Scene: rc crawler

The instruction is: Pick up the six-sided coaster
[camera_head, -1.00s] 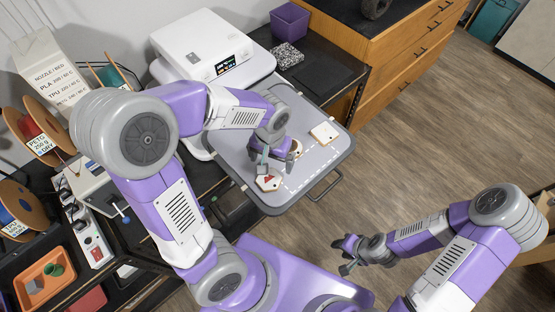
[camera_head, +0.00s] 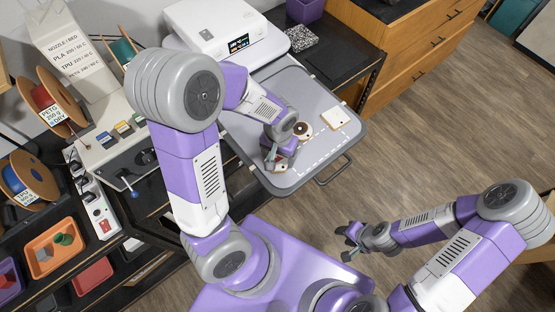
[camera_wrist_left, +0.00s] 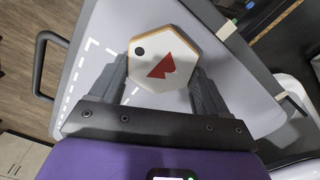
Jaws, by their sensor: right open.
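The six-sided coaster (camera_wrist_left: 165,62) is pale with a wooden edge, a red mark and a black dot. It lies on the grey tray (camera_head: 325,152) near its front edge, and in the head view (camera_head: 279,165) it is partly hidden by my left gripper (camera_head: 274,156). In the left wrist view the fingers of my left gripper (camera_wrist_left: 163,82) stand on either side of the coaster, close to its edges. I cannot tell whether they press on it. My right gripper (camera_head: 349,241) is open and empty, off to the right over the floor.
A round coaster (camera_head: 302,131) with a dark centre and a square coaster (camera_head: 335,117) lie farther back on the tray. A white machine (camera_head: 220,30) with a screen stands behind it. Spools and an orange bin (camera_head: 52,247) are at the left. Open floor lies right of the tray.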

